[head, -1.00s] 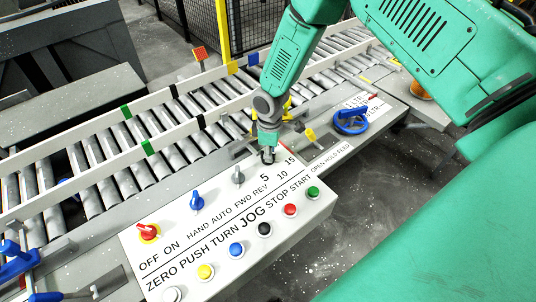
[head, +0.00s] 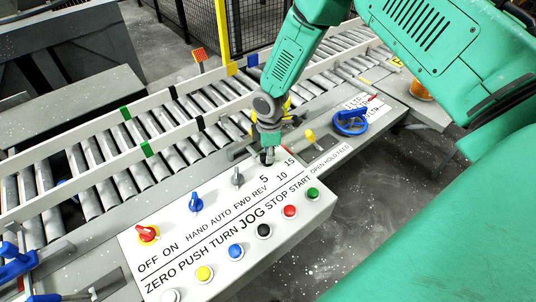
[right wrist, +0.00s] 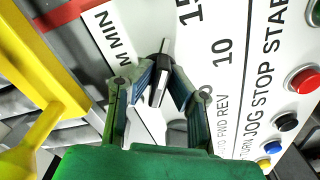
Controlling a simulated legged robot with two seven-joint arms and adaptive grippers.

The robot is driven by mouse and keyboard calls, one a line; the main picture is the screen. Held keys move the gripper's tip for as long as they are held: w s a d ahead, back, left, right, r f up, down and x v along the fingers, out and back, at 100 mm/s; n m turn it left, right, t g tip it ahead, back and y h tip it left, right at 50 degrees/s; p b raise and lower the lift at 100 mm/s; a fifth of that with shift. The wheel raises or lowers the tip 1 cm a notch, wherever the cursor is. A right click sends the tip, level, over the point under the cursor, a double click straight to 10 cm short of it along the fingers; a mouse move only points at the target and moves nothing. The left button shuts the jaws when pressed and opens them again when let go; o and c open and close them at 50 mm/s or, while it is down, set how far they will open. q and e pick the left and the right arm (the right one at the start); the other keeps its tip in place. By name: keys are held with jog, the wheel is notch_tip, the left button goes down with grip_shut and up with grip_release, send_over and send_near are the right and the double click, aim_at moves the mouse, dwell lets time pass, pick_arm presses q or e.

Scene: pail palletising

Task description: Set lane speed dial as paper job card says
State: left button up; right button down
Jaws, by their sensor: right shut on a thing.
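The lane speed dial (right wrist: 160,75) is a dark knob with a pale stripe, beside the printed numbers 5, 10 and 15 on the white control panel (head: 215,224). My right gripper (head: 267,158) reaches down onto it in the head view and mostly hides it there. In the right wrist view, the fingers of the right gripper (right wrist: 160,83) are closed on the knob from both sides. I cannot tell exactly which number the stripe points to. No paper job card is clearly readable. My left gripper is out of view.
Left of the dial are a grey switch (head: 238,176), a blue switch (head: 197,201) and a red switch (head: 147,233). Several push buttons line the panel's front, including a red one (head: 289,211). A blue handwheel (head: 351,121) stands right, and a roller conveyor (head: 110,180) runs behind.

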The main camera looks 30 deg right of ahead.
jog(key=shift+s+d+f, duration=0.1)
jog(key=shift+s+d, duration=0.05)
jog(key=c, duration=1.6)
grip_release()
jog(key=shift+d, duration=0.1)
notch_tip(320, 180, up, 12)
jog(key=shift+f, duration=0.1)
